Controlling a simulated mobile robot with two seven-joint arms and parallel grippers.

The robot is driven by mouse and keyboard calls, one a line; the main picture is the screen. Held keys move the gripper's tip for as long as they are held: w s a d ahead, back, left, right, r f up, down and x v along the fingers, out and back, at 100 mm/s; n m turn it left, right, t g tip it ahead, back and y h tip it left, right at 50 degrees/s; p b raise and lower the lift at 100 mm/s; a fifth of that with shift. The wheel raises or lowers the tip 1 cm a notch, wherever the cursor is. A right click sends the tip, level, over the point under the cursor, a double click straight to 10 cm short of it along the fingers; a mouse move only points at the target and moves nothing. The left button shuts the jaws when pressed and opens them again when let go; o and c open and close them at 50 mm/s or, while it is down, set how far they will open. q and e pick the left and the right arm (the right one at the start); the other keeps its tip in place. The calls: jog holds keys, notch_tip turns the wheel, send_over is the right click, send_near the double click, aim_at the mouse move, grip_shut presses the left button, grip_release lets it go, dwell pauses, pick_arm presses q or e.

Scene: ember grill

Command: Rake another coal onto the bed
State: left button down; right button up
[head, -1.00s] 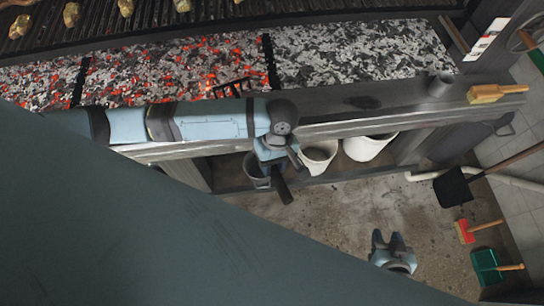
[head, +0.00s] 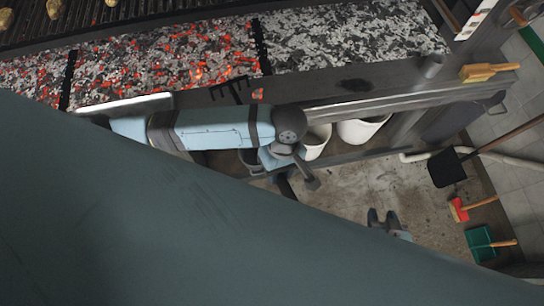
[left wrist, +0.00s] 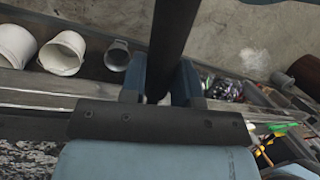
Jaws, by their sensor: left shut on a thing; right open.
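A dark rake has its toothed head (head: 230,90) over the grill's front ledge in the head view. A small glowing coal (head: 258,96) lies on the ledge just right of the rake head. The bed of glowing coals (head: 165,62) is behind the ledge, in the middle section. My left gripper (left wrist: 160,85) is shut on the rake's dark handle (left wrist: 175,35) in the left wrist view. In the head view my left arm hides much of the rake's handle. My right gripper (head: 384,218) is open and empty over the floor.
A grey ash section (head: 350,40) lies right of the glowing bed, past a dark divider (head: 262,47). A brush (head: 488,72) rests on the ledge's right end. White buckets (head: 362,130) stand below. A shovel (head: 447,168) and a green dustpan (head: 480,243) are at right.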

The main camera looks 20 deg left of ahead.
pick_arm(q)
jog(key=s+d, duration=0.2)
jog(key=s+d+r, duration=0.1)
jog(key=s+d, duration=0.3)
jog(key=shift+s+d+r, duration=0.25)
jog(key=shift+d+r, duration=0.1)
jog(key=shift+r, duration=0.05)
